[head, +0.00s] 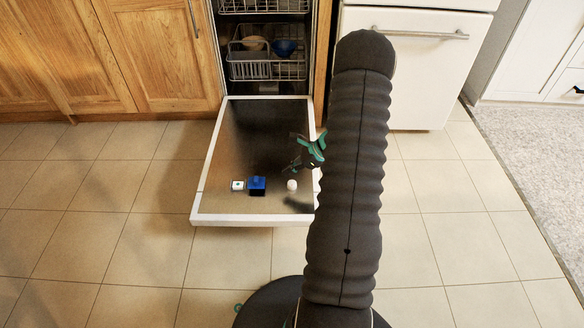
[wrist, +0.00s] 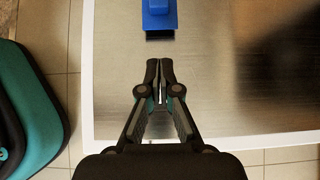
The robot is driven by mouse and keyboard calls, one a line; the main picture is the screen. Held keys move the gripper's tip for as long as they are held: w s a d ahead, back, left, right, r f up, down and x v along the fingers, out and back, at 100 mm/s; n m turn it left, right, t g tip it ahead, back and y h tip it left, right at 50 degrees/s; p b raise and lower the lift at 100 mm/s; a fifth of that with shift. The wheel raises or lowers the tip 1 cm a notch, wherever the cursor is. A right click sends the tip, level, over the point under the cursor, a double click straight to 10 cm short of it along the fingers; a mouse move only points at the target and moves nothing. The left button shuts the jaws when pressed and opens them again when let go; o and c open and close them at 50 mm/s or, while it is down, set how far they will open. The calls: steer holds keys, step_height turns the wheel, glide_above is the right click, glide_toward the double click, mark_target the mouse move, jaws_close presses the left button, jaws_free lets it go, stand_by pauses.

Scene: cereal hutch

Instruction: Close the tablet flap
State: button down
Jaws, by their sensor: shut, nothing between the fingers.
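A blue block-like part (head: 257,186), which looks like the tablet flap, sits on the inner face of the lowered dishwasher door (head: 222,140). The blue part (wrist: 159,20) also shows at the top of the wrist view, cut off by the edge, with a dark strip along its near side. I cannot tell how far it is open. My gripper (head: 290,167) is above the door, right of the blue part in the head view. In the wrist view its fingers (wrist: 160,68) are together and empty, pointing towards the blue part with a gap between.
Behind, the lower rack (head: 262,70) holds bowls. Wooden cabinets (head: 165,60) and a white appliance (head: 415,75) flank the dishwasher.

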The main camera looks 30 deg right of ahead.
mark_target(259, 183)
steer(key=x, duration=0.5)
steer(key=shift+a+f+b, duration=0.1)
steer(key=shift+a+b, duration=0.05)
steer(key=shift+b, duration=0.15)
steer(key=w+a, duration=0.1)
steer(key=a, duration=0.1)
steer(key=shift+w+a+f, duration=0.15)
steer(key=shift+w+a, duration=0.2)
steer(key=shift+w, duration=0.05)
steer(key=shift+w+a, duration=0.3)
steer(key=shift+a, duration=0.1)
